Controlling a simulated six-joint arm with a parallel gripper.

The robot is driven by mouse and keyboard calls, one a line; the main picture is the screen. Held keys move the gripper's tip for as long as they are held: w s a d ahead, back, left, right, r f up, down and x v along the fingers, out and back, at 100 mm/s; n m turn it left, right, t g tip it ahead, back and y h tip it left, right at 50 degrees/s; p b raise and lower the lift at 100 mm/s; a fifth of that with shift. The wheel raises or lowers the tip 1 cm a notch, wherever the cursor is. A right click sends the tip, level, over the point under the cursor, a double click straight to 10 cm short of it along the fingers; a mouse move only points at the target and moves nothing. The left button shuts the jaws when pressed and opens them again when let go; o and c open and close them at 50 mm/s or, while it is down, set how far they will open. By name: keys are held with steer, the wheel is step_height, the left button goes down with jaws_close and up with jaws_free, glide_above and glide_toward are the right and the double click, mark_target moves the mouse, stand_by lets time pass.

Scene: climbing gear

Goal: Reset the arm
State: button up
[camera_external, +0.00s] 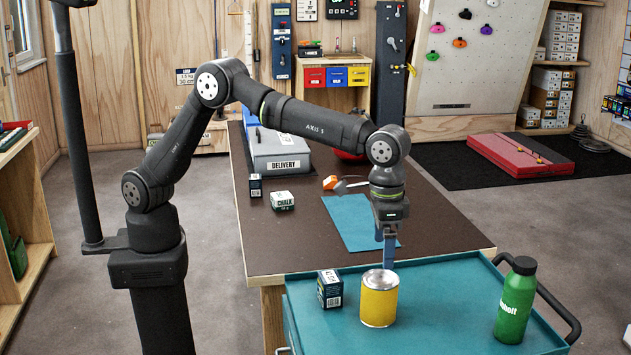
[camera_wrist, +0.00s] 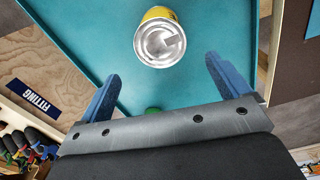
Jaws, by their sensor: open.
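My gripper (camera_external: 388,255) points down at the end of my arm, above the far edge of the teal cart. It is behind the yellow can in the external view. In the wrist view my gripper (camera_wrist: 161,68) has its two blue fingers wide apart with nothing held between them. The yellow can (camera_external: 379,303) stands upright on the cart, and its silver lid shows in the wrist view (camera_wrist: 160,43), just beyond the fingers. I cannot tell the exact gap between the fingertips and the can.
The teal cart (camera_external: 437,300) also carries a dark small box (camera_external: 330,289) and a green bottle (camera_external: 515,300). The brown table (camera_external: 430,228) behind holds a teal mat (camera_external: 350,213), a chalk box (camera_external: 282,201), an orange-ended tool (camera_external: 331,182) and a grey delivery box (camera_external: 280,152).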

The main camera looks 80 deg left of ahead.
mark_target(381, 278)
step_height(381, 278, down, 13)
steer(key=shift+r, duration=0.1)
step_height(381, 278, up, 4)
steer(key=shift+r, duration=0.15)
steer(key=s+d+r, duration=0.4)
steer(key=s+r, duration=0.3)
steer(key=s, duration=0.3)
steer(key=w+a+f+n, duration=0.1)
steer(key=w+a+n, duration=0.2)
steer(key=w+a, duration=0.6)
steer(key=w+a+n, duration=0.2)
steer(key=w+a, duration=0.4)
steer(key=a, duration=0.8)
steer(key=w+a+n, duration=0.1)
steer(key=a+n, duration=0.2)
steer(key=a, duration=1.1)
steer(key=w+a+f+n, duration=0.1)
steer(key=w+a+n, duration=0.1)
steer(key=a, duration=1.2)
steer(key=shift+w+f+n, duration=0.2)
steer(key=shift+w+n, duration=0.1)
steer(key=shift+n, duration=0.3)
